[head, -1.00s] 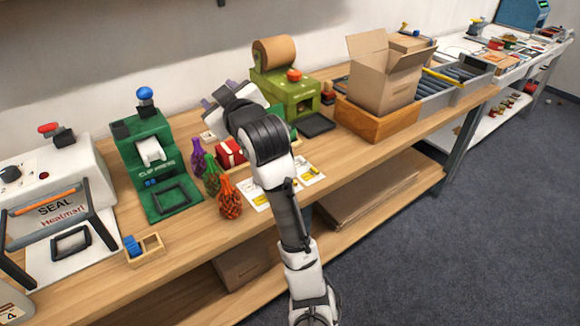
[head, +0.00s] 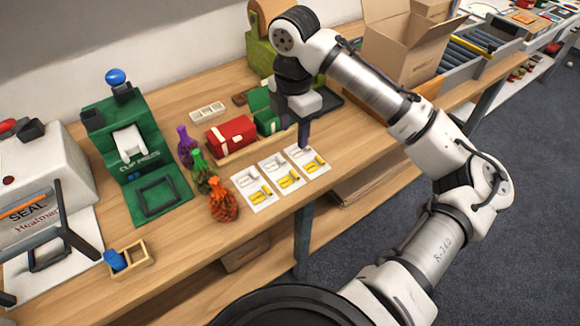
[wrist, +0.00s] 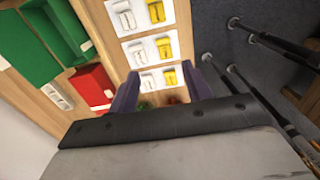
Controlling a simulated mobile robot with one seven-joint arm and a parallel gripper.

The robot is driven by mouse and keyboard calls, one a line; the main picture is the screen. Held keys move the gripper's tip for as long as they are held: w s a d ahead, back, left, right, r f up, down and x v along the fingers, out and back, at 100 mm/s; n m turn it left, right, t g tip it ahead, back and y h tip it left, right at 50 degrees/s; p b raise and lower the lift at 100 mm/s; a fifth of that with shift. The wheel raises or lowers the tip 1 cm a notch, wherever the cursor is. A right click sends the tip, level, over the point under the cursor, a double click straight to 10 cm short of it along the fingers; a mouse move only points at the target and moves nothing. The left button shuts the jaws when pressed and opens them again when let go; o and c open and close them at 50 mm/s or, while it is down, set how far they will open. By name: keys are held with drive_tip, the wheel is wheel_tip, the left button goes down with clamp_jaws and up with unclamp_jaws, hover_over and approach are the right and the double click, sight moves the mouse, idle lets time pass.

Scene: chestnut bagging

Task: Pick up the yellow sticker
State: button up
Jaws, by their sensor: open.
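Three white cards lie in a row on the wooden table, each with a yellow sticker and a white piece. In the head view the yellow stickers are on the left card (head: 262,193), the middle card (head: 290,181) and the right card (head: 316,165). In the wrist view they run up the picture: the lowest yellow sticker (wrist: 170,77), the middle one (wrist: 164,48) and the top one (wrist: 156,11). My gripper (head: 304,143) points down above the table by the right card, open and empty. In the wrist view the lowest card shows between its purple fingers (wrist: 163,85).
A red box (head: 231,133) and a green box (head: 265,122) stand behind the cards. Orange (head: 222,204), green and purple net bags stand to the left. A green clip press (head: 130,150) is farther left. The table's front edge is close to the cards.

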hover_over(294, 177)
drive_tip(key=f, duration=0.7)
drive_tip(key=shift+w+a+f+p, duration=0.15)
drive_tip(key=shift+w+f+p, duration=0.05)
drive_tip(key=shift+f+p, duration=0.2)
drive_tip(key=shift+s+d+f+p, duration=0.1)
drive_tip(key=shift+f+p, duration=0.3)
drive_tip(key=shift+f, duration=0.95)
drive_tip(key=shift+s+d+f+p, duration=0.1)
drive_tip(key=shift+f+p, duration=0.3)
drive_tip(key=shift+f, duration=0.9)
clamp_jaws()
